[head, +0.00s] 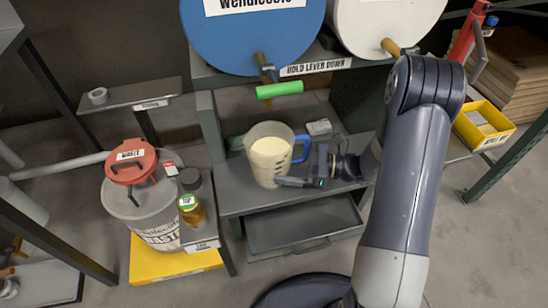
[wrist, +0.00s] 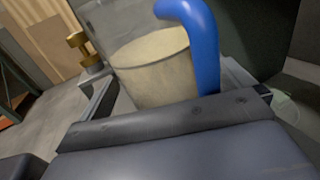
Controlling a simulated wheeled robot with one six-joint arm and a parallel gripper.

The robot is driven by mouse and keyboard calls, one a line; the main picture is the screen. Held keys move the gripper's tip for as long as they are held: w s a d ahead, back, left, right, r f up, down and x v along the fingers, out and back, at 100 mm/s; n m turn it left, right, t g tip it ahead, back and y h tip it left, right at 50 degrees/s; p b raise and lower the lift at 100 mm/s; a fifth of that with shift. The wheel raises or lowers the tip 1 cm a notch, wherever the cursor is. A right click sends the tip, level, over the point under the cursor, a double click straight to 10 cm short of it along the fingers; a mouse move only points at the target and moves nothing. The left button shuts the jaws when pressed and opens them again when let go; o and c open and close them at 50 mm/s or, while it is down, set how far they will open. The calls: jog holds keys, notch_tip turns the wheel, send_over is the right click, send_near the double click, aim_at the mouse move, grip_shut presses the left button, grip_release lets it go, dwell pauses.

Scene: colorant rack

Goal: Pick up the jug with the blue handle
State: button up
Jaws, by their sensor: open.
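The jug (head: 268,160) is clear with dark marks and pale, cream-coloured contents. It stands upright on the grey shelf below the blue drum. Its blue handle (head: 301,148) faces right, towards my gripper (head: 306,168). My gripper is open, just right of the jug, with its dark fingers close around the handle area. I cannot tell whether they touch the handle. In the wrist view the jug (wrist: 152,75) and its blue handle (wrist: 205,48) are close, just beyond a dark finger that hides their lower parts.
A blue drum (head: 250,35) with a green lever (head: 280,90) overhangs the jug. A white drum (head: 385,20) is beside it. A red-lidded waste bucket (head: 135,210) and an amber bottle (head: 190,210) stand left. An open drawer (head: 300,225) lies below; a yellow bin (head: 484,128) is right.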

aim_at(290, 134)
jog(key=shift+c, duration=0.2)
jog(key=c, duration=1.4)
jog(key=shift+c, duration=0.2)
jog(key=shift+r, duration=0.2)
jog(key=shift+r+p, duration=1.55)
jog(key=shift+r, duration=3.3)
